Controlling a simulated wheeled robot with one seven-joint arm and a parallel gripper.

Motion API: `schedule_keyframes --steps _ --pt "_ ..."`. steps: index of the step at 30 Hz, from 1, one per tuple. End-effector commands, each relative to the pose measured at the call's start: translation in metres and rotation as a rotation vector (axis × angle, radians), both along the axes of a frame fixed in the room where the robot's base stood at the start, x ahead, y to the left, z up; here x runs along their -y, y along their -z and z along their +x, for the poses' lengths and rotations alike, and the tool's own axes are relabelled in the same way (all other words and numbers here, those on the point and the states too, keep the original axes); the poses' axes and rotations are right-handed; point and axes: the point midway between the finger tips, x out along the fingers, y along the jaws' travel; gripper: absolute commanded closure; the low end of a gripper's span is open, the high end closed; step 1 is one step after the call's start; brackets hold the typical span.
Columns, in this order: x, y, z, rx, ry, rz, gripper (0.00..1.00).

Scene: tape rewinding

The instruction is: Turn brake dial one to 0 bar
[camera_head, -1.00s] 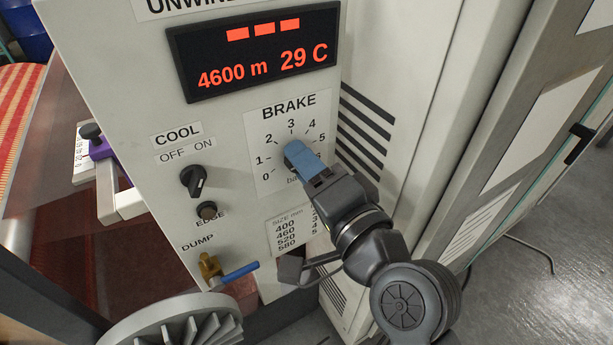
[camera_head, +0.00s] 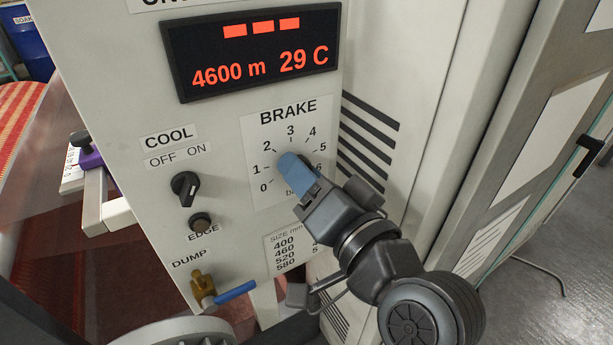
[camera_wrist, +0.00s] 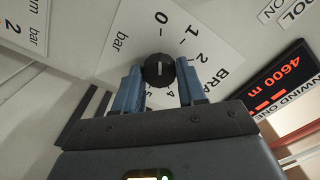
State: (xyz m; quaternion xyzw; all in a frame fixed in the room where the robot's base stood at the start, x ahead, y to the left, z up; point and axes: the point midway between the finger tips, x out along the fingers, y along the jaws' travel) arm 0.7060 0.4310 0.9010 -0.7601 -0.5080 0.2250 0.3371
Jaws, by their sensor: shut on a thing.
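The brake dial (camera_wrist: 158,70) is a round black knob with a white line on it, seen in the wrist view. It sits on a white BRAKE plate (camera_head: 285,120) marked 0 to 6 bar. My gripper (camera_head: 291,163) is shut on the dial, with one blue finger on each side of it. In the head view the fingers hide the dial.
A display (camera_head: 252,50) above reads 4600 m and 29 C. To the left are a black COOL switch (camera_head: 185,187), an EDGE knob (camera_head: 200,222) and a brass DUMP valve with a blue lever (camera_head: 235,291). Vent slots (camera_head: 370,130) lie to the right.

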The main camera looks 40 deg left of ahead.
Motion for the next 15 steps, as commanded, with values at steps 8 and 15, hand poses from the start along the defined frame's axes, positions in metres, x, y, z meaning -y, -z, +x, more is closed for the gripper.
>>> schedule_keyframes --steps 8,15 --pt "-0.0005 0.0024 -0.0006 -0.003 -0.002 -0.004 0.55" --pt "-0.0003 0.0012 -0.0003 -0.002 -0.001 -0.002 0.35"
